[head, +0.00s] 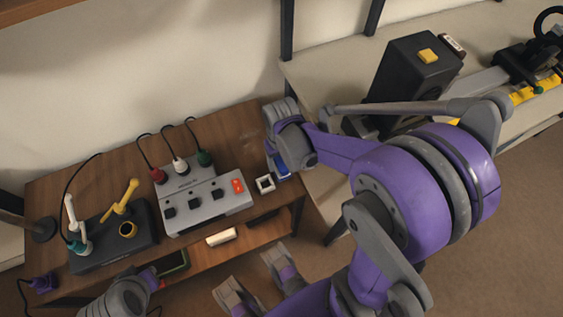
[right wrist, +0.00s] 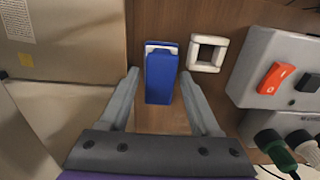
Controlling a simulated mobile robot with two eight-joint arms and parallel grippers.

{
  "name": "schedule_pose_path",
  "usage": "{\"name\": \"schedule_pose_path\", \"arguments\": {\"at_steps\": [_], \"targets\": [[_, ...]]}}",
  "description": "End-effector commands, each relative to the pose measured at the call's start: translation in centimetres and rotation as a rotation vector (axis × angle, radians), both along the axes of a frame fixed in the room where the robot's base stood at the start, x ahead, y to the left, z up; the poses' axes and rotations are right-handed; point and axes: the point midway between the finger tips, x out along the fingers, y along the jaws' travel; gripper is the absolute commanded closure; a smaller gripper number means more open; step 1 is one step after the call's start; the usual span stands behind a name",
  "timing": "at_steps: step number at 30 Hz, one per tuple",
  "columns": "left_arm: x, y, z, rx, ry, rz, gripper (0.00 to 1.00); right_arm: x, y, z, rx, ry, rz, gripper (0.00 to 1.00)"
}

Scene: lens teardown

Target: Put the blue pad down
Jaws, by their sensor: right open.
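The blue pad (right wrist: 160,78) lies between the spread fingers of my right gripper (right wrist: 160,75) in the right wrist view, with a gap on each side. It has a white piece at its far end and appears to rest on the wooden table. In the head view only a blue part of it (head: 282,166) shows below my right gripper (head: 284,150), near the table's right end. The right gripper is open. My left gripper (head: 125,298) seems to be at the bottom left of the head view; its fingers are not clear.
A white square frame (right wrist: 208,53) lies beside the pad. A grey switch box (head: 208,203) with a red switch stands left of it. A dark tray (head: 112,240) with yellow and white tools is further left. A pale bench with a black box (head: 410,72) stands at the right.

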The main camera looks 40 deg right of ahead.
Motion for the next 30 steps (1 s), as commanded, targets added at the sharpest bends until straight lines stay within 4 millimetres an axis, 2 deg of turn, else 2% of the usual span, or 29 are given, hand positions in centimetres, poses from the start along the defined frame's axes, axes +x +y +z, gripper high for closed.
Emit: {"name": "schedule_pose_path", "arguments": {"at_steps": [1,6,12,20,30], "targets": [[0.0,0.0,0.6,0.000,-0.002,0.000,1.00,-0.1,0.0,1.4,0.000,-0.001,0.000,0.36],[0.0,0.0,1.8,0.000,-0.006,0.000,1.00,-0.1,0.0,5.3,0.000,-0.001,0.000,0.36],[0.1,0.0,2.7,0.000,-0.009,0.000,1.00,0.0,0.0,8.7,0.000,0.000,0.000,0.36],[0.1,0.0,3.0,0.000,-0.010,0.000,1.00,-0.5,0.5,10.6,-0.005,-0.020,0.012,0.36],[0.1,0.0,3.0,0.000,-0.010,0.000,1.00,-5.4,5.1,11.7,-0.038,-0.259,0.140,0.36]]}}
